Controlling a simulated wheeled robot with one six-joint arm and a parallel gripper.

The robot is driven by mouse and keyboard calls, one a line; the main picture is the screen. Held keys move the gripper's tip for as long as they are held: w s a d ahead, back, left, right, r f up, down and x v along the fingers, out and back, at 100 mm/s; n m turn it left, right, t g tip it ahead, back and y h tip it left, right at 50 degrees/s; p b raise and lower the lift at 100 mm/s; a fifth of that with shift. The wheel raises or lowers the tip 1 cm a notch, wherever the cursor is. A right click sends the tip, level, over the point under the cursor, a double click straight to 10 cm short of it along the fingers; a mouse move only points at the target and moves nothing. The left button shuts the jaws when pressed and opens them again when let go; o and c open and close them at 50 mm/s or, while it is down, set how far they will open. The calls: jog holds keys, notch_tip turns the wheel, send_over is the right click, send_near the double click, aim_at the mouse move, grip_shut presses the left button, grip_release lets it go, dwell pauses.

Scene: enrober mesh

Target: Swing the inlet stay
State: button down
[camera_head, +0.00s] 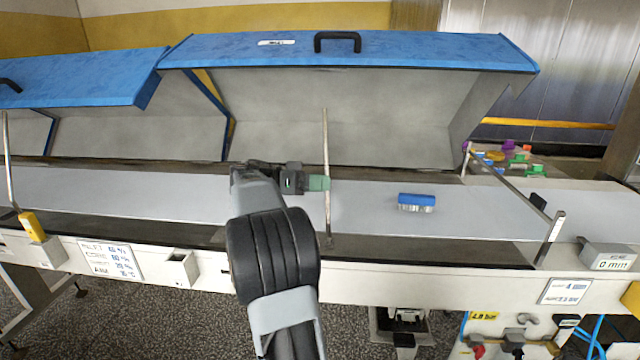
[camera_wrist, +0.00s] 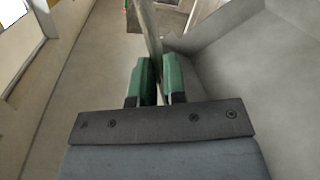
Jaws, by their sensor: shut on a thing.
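The inlet stay (camera_head: 326,135) is a thin upright metal rod in the head view. It rises from a foot on the front rail of the belt and its top reaches in front of the raised inlet hood (camera_head: 430,52), which is blue with a black handle. My gripper (camera_head: 324,183) has green fingertips at the rod, around its mid-height. In the wrist view, the green fingers (camera_wrist: 159,82) are on both sides of the rod (camera_wrist: 148,30), shut on it. Whether the rod's top touches the hood is hard to tell.
A blue brush (camera_head: 416,202) lies on the grey belt (camera_head: 365,222) right of the stay. A metal guide bar (camera_head: 510,185) crosses the belt farther right. A second blue hood (camera_head: 80,77) with its own stay (camera_head: 10,160) stands at left. Colourful small items (camera_head: 510,158) lie behind the bar.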

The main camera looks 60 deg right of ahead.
jog(key=c, duration=1.2)
grip_release()
jog(key=shift+o, duration=0.2)
jog(key=shift+w, duration=0.1)
jog(key=p+v, duration=1.3)
jog(key=p, duration=0.2)
jog(key=shift+w+a, duration=0.25)
